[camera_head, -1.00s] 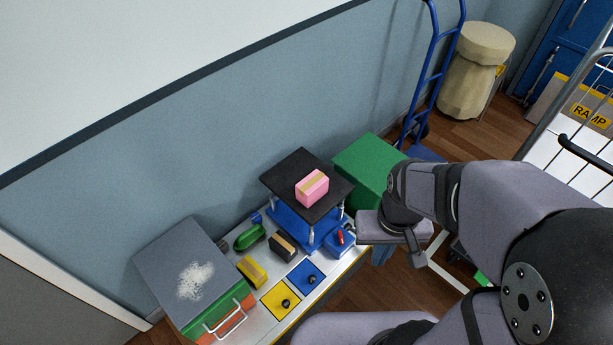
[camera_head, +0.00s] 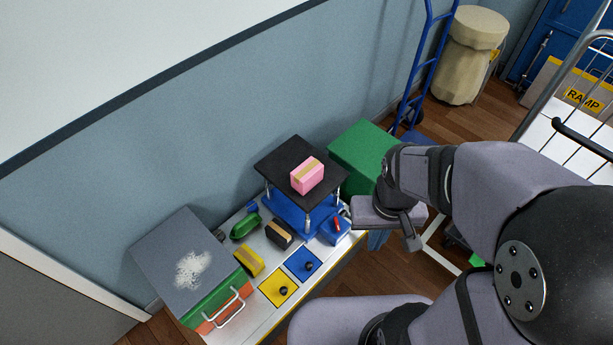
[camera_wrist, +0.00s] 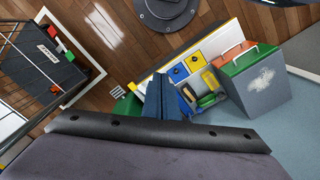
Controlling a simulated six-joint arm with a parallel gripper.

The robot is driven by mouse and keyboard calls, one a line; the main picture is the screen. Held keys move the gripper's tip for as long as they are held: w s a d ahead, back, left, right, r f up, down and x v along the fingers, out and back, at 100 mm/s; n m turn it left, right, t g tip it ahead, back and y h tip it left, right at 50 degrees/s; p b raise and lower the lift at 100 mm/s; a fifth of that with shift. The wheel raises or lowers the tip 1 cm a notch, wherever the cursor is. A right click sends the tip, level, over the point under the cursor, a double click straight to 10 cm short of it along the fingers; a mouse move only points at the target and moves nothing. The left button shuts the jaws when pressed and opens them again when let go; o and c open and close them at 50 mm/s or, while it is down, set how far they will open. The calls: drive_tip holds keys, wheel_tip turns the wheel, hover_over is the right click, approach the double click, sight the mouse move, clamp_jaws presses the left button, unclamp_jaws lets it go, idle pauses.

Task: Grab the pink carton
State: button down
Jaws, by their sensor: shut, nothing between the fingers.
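The pink carton (camera_head: 307,176) has a yellowish tape band. It sits on the black top plate (camera_head: 281,163) of a blue-based stand in the head view. I do not see it in the wrist view. My gripper (camera_head: 378,240) is to the right of the stand and apart from the carton. Its blue fingers, partly hidden by my wrist in the head view, also show in the wrist view (camera_wrist: 165,97). They are shut with nothing between them.
A grey-topped case (camera_head: 180,255), a green item (camera_head: 245,227) and a yellow block (camera_head: 250,261) are left along the bench. The wall is close behind. A blue hand truck (camera_head: 425,70) leans beyond.

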drive_tip(key=c, duration=2.5)
unclamp_jaws()
drive_tip(key=o, duration=1.8)
